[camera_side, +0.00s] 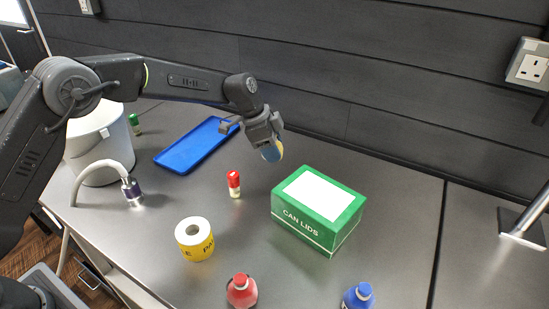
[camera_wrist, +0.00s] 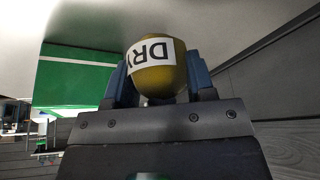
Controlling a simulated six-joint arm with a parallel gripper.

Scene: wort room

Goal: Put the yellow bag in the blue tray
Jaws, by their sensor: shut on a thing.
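A yellow bag (camera_wrist: 160,82) with a white label reading "DRY" is between the blue fingers of my gripper (camera_wrist: 158,88) in the wrist view. My gripper (camera_side: 271,152) is shut on it and holds it above the table in the side view. There, only a small part of the yellow bag (camera_side: 280,151) shows beside the fingers. The blue tray (camera_side: 190,148) lies flat at the back left of the table, to the left of my gripper. Its visible surface is empty.
A green and white "CAN LIDS" box (camera_side: 318,212) stands right of centre. A white container (camera_side: 98,140) is left of the tray.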

